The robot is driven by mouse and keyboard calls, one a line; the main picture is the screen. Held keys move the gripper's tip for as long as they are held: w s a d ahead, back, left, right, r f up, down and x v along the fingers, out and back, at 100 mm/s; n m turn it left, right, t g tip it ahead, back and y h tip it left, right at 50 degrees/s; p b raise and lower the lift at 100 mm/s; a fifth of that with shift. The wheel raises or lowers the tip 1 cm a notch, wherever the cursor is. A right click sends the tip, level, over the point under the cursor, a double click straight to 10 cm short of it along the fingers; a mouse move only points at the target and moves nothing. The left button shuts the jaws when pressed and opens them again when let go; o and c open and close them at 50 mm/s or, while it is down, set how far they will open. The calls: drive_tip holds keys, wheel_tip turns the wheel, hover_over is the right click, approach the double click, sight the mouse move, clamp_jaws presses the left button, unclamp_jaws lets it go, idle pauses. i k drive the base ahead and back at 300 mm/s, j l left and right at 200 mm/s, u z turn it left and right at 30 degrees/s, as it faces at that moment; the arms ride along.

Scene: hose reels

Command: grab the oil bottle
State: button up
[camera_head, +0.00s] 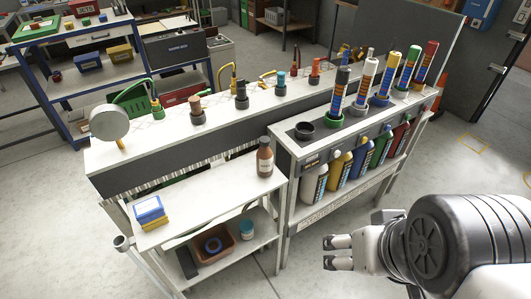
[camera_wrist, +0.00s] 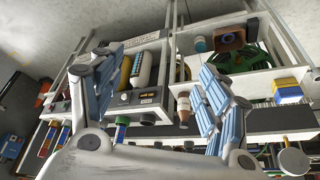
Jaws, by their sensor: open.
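A brown bottle with a pale label band and dark cap (camera_head: 265,157) stands upright on the right end of the white left-hand shelf top. I take it for the oil bottle. In the wrist view it shows upside down (camera_wrist: 183,104), between the finger outlines and close to the right finger. My gripper (camera_head: 330,252) is at the lower right in the head view, in front of the bench and well apart from the bottle. It is open and empty; its two blue-grey fingers are spread wide in the wrist view (camera_wrist: 155,60).
A rack of coloured bottles (camera_head: 360,157) stands right of the brown bottle. Blue and yellow boxes (camera_head: 150,211) lie on the left of the shelf top. A brown bin (camera_head: 213,247) and a small jar (camera_head: 247,230) sit below. The floor in front is clear.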

sight(264, 155)
drive_tip(key=i+l, duration=0.1)
drive_tip(key=i, duration=0.15)
drive_tip(key=i+l, duration=0.15)
drive_tip(key=i, duration=0.15)
drive_tip(key=i+u, duration=0.1)
drive_tip(key=u, duration=0.3)
drive_tip(key=l+u, duration=0.1)
drive_tip(key=u, duration=0.35)
drive_tip(key=i+l+u, duration=0.1)
drive_tip(key=u, duration=0.3)
drive_tip(key=l+u, duration=0.15)
drive_tip(key=u, duration=0.25)
drive_tip(key=i, duration=0.05)
